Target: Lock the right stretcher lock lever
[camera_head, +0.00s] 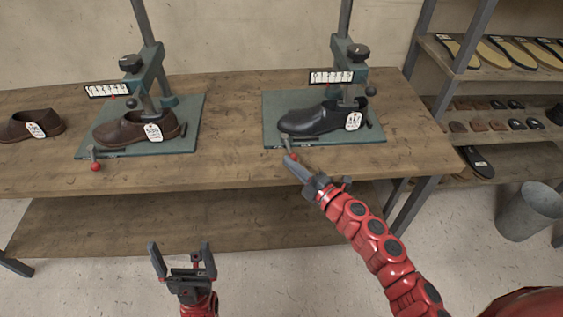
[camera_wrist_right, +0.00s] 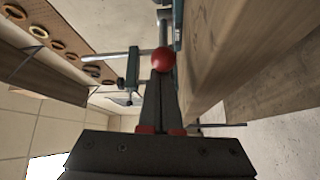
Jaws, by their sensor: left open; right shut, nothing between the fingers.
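The right stretcher has a green base plate (camera_head: 275,108) on the table, with a black shoe (camera_head: 315,121) on it. Its lock lever (camera_head: 286,142) is at the base's front left corner and ends in a red ball knob, which shows large in the right wrist view (camera_wrist_right: 163,60). My right gripper (camera_head: 290,162) is shut and empty, its fingertips right at the knob; in the wrist view they (camera_wrist_right: 161,78) overlap the knob's lower edge. I cannot tell whether they touch. My left gripper (camera_head: 181,247) is open and empty, low in front of the table.
The left stretcher (camera_head: 190,110) holds a brown shoe (camera_head: 125,132) and has its own red-knobbed lever (camera_head: 95,166). Another brown shoe (camera_head: 28,124) lies at far left. Shelves (camera_head: 500,85) and a grey bucket (camera_head: 530,208) stand at right. The table front between the stretchers is clear.

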